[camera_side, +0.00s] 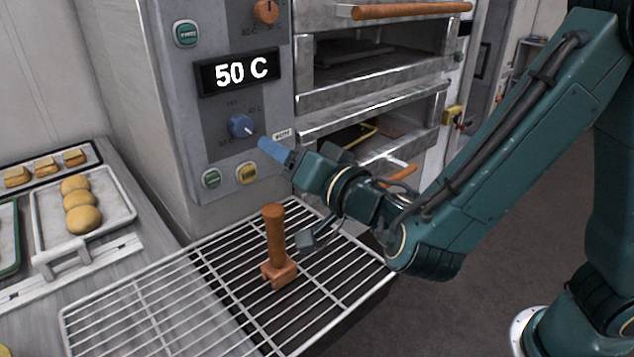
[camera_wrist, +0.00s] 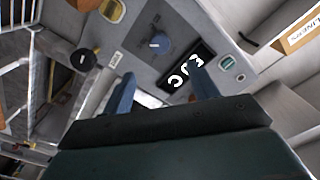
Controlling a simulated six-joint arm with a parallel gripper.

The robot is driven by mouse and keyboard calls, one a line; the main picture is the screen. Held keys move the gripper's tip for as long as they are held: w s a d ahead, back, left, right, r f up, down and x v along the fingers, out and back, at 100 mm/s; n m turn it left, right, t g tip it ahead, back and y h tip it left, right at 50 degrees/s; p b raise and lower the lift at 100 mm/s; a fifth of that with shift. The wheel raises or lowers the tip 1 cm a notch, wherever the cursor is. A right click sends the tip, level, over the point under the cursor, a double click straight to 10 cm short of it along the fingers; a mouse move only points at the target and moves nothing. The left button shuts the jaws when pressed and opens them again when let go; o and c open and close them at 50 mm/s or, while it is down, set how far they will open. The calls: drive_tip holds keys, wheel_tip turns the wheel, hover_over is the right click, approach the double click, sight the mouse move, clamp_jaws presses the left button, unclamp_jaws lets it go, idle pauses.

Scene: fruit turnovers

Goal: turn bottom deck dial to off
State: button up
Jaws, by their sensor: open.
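The blue dial (camera_side: 240,126) sits on the dark lower panel of the oven's control column. Its white pointer mark faces lower right in the side view; the small labels around it are too blurred to read surely. The dial also shows in the wrist view (camera_wrist: 159,44), beyond the fingertips. The display (camera_side: 238,72) above it reads 50 C. My gripper (camera_side: 268,147) has blue fingers just right of and below the dial in the side view.
An orange dial (camera_side: 265,11) is higher on the column. A wire rack (camera_side: 150,300) with an upright orange-handled tool (camera_side: 275,240) is below my wrist. Oven doors with orange handles (camera_side: 410,9) are right.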

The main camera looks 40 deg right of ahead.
sight(244, 128)
drive_tip(key=w, duration=1.3)
drive_tip(key=shift+w, duration=0.1)
drive_tip(key=c, duration=1)
